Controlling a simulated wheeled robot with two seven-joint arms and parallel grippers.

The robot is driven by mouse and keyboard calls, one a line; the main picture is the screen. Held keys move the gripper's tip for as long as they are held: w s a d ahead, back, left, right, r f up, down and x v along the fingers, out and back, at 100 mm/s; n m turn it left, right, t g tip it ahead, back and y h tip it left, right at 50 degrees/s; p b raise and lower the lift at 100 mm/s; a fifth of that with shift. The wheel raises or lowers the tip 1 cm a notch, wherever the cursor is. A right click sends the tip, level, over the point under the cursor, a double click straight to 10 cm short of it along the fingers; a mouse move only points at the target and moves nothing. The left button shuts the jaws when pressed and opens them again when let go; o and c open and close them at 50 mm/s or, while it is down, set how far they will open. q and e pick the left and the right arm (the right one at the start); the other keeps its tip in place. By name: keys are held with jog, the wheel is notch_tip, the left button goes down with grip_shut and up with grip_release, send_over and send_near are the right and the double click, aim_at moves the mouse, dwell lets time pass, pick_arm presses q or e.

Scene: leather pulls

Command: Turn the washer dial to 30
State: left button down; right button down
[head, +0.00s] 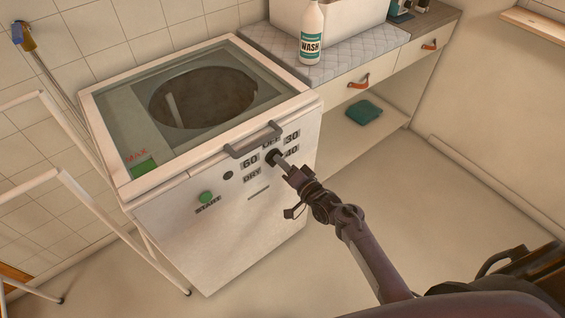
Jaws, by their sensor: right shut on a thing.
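The washer (235,235) is a white top-loading machine with a glass lid, standing at the left centre. Its dark dial (271,156) is on the front panel, ringed by labels OFF, 30, 40, DRY and 60. The 30 label (292,136) is above and right of the dial. My right gripper (279,162) is shut on the dial from the lower right, and its fingers and wrist partly cover the dial and the 40 label. I cannot tell which label the dial points to. My left gripper is not in view.
A grey handle (253,140) juts out just above the dial. A green START button (206,197) is lower left on the panel. A white rack (75,185) stands at the left. A counter with a WASH bottle (311,35) is behind right. Floor at right is mostly clear.

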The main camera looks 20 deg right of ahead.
jog(key=c, duration=1.5)
grip_release()
jog(key=shift+o, duration=0.2)
jog(key=shift+s, duration=0.1)
jog(key=v, duration=0.7)
jog(key=shift+s+d, duration=0.15)
jog(key=shift+s, duration=0.15)
